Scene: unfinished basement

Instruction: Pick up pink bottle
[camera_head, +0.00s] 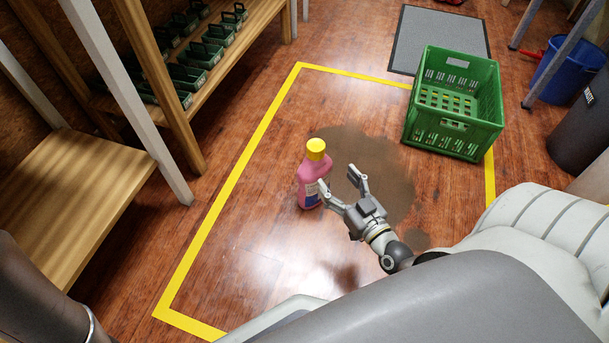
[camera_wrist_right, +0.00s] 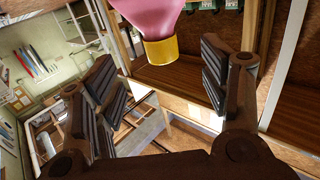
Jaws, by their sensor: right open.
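The pink bottle (camera_head: 309,182) with a yellow cap (camera_head: 316,147) stands upright on the wooden floor, inside the yellow taped outline. My right gripper (camera_head: 338,183) is open beside the bottle, on its right, with one finger overlapping the bottle's lower side in the head view. I cannot tell if that finger touches it. In the right wrist view, the two fingers (camera_wrist_right: 163,80) are spread wide. The pink bottle (camera_wrist_right: 150,14) and its yellow cap (camera_wrist_right: 161,51) show at the top, beyond and between the fingertips. My left gripper is not in view.
A green crate (camera_head: 408,133) stands at the back right, over the yellow tape (camera_head: 233,178). A dark stain (camera_head: 385,165) lies on the floor behind the gripper. A wooden shelf (camera_head: 215,75) with green bins is at the left. A grey mat (camera_head: 410,45) and blue bucket (camera_head: 563,75) are farther back.

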